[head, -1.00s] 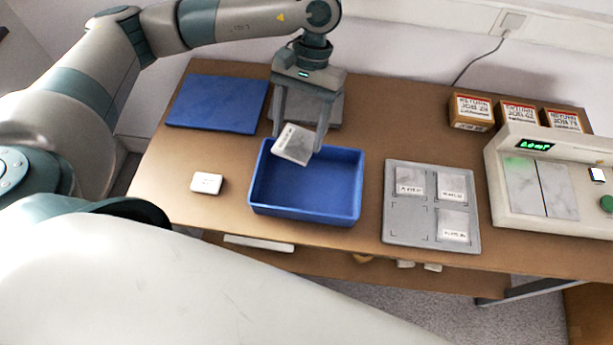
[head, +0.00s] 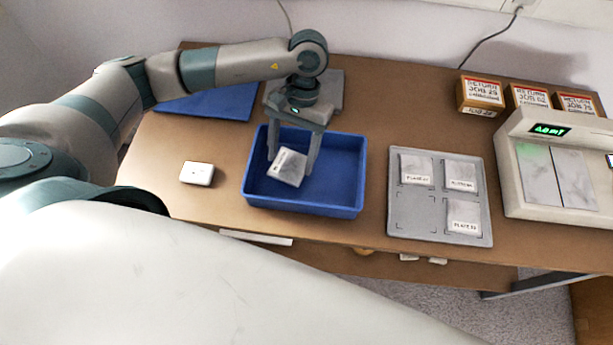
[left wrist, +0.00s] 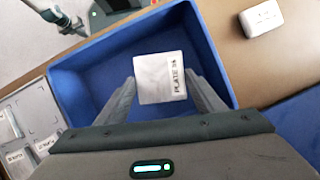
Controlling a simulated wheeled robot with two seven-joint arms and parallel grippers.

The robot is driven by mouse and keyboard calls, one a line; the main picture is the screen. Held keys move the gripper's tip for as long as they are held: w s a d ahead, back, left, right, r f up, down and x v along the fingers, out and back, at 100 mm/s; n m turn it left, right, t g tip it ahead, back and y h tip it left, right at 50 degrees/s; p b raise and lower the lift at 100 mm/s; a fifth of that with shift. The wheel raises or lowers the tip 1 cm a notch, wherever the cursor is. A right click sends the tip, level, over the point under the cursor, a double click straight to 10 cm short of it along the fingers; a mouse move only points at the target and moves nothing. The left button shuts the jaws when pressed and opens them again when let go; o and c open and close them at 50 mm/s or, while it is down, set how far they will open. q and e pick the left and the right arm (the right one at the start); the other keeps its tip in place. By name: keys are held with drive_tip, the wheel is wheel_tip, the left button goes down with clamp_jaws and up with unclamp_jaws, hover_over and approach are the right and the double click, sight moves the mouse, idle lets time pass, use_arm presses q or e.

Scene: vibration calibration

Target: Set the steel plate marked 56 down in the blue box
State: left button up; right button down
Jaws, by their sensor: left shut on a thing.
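The steel plate (head: 289,168) is a pale square with a printed label. In the left wrist view the plate (left wrist: 160,78) reads "PLATE" and a number too small to be sure of. My left gripper (head: 290,164) is shut on it, one finger at each side. It holds the plate tilted inside the outline of the blue box (head: 342,165), in the box's left half. The blue box is open and otherwise looks empty; its wall also shows in the left wrist view (left wrist: 213,50). I cannot tell whether the plate touches the floor. My right gripper is out of view.
A grey tray (head: 405,232) right of the box holds three plates, with its front-left place empty. A white device with a green display (head: 540,130) stands farther right. Brown boxes (head: 480,93) line the back. A small white case (head: 197,173) and blue mat (head: 215,105) lie left.

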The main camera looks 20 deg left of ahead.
use_arm(q)
drive_tip(key=shift+d, duration=0.1)
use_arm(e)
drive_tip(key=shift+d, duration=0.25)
